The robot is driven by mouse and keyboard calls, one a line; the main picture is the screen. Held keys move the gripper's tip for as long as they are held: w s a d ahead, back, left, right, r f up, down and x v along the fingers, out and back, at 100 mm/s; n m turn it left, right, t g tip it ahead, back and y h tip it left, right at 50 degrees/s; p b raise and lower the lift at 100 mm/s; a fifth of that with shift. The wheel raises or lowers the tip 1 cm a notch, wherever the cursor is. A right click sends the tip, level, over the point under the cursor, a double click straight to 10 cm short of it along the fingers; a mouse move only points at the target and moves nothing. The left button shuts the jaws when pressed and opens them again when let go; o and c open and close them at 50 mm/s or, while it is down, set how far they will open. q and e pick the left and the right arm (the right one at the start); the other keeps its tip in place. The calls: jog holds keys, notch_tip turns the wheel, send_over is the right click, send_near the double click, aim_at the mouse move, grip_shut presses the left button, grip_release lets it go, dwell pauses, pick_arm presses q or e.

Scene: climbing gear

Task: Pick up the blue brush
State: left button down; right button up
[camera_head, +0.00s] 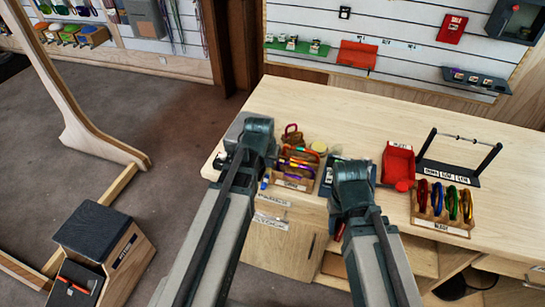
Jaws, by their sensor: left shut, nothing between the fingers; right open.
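I cannot clearly make out a blue brush. A small blue item (264,184) shows at the table's front edge, just right of my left arm, too small to identify. My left gripper (257,130) is over the left end of the table, shut and empty. My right gripper (351,172) is over the front middle of the table, in front of a dark blue tray (327,178), and is open. The two arms hide parts of the table, and the tray's contents are mostly hidden.
On the wooden table (320,105) stand a wooden rack of coloured carabiners (294,184), a red bin (398,161), another carabiner rack (440,226) and a black stand with a bar (460,172). The table's back strip is clear. A wooden step box (122,262) stands on the floor left.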

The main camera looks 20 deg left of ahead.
pick_arm(q)
jog(key=shift+s, duration=0.7)
jog(key=shift+w, duration=0.15)
jog(key=shift+w, duration=0.15)
